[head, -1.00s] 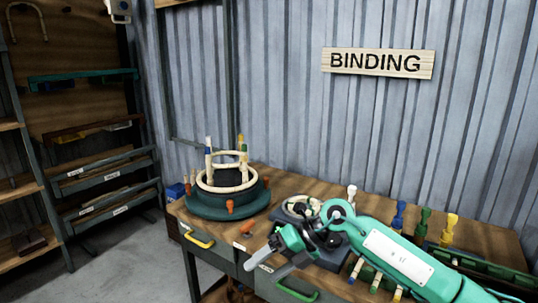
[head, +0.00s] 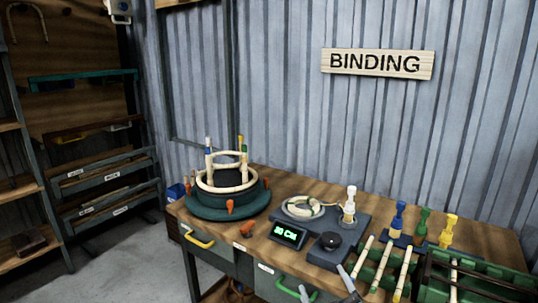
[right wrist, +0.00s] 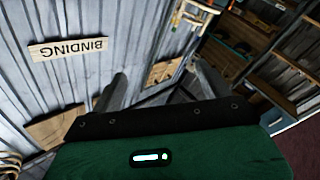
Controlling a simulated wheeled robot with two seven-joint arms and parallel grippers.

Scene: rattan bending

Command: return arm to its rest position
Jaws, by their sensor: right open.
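My right gripper (head: 324,281) shows only as two grey fingertips at the bottom edge of the head view, in front of the workbench's front edge. The fingers are spread apart with nothing between them. In the right wrist view the open gripper (right wrist: 157,74) points toward the corrugated wall, and the space between its fingers is empty. The rest of my right arm is outside the head view. My left gripper is in neither view.
The workbench (head: 280,192) carries a round green jig with rattan rings (head: 228,212), a device with a lit display (head: 288,233), a black knob (head: 330,240) and several coloured pegs. Rattan pieces (head: 403,273) lie in green holders at right. Shelves (head: 105,190) stand at left.

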